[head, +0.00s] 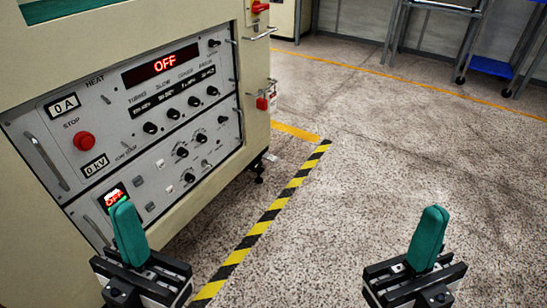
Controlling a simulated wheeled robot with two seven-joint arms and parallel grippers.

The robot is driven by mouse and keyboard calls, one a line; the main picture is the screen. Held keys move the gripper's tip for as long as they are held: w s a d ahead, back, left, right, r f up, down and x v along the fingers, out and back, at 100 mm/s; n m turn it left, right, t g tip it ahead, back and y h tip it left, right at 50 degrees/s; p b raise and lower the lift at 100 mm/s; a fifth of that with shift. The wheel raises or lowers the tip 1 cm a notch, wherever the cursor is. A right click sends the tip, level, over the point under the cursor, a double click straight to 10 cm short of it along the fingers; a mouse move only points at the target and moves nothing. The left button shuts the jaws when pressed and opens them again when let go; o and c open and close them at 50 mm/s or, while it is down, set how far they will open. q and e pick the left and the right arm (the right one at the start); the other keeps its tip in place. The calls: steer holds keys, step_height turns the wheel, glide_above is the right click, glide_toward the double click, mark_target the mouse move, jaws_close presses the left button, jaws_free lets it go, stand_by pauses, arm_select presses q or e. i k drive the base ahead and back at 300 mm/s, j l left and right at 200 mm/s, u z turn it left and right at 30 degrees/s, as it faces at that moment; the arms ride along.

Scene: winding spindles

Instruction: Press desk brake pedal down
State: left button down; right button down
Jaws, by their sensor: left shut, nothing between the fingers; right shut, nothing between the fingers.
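No desk brake pedal can be made out in the head view. A beige machine cabinet (215,200) with a grey control panel (120,135) stands at the left. Its upper red display (165,64) reads OFF, and a red stop button (84,141) sits at the panel's left. My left gripper (128,232) is shut and empty, in front of the panel's lower part, and covers some of it. My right gripper (428,237) is shut and empty, over open floor at the lower right. Both have green fingers pointing up in the picture.
Black-and-yellow tape (262,222) runs along the floor beside the cabinet. A handle and a red padlock-like item (262,104) stick out from the cabinet's right side. Metal racks with a blue shelf (491,67) stand at the back right. The speckled floor at centre and right is clear.

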mark_target(272, 158)
steer(key=i+l+u, duration=0.2)
steer(key=i+l, duration=0.25)
steer(key=i, duration=0.2)
steer(key=i+l+u, duration=0.2)
steer(key=i+l, duration=0.35)
steer(key=i+l+u, duration=0.2)
steer(key=i+l, duration=0.45)
steer(key=i+l+u, duration=0.2)
steer(key=i+l, duration=0.35)
steer(key=l, duration=0.2)
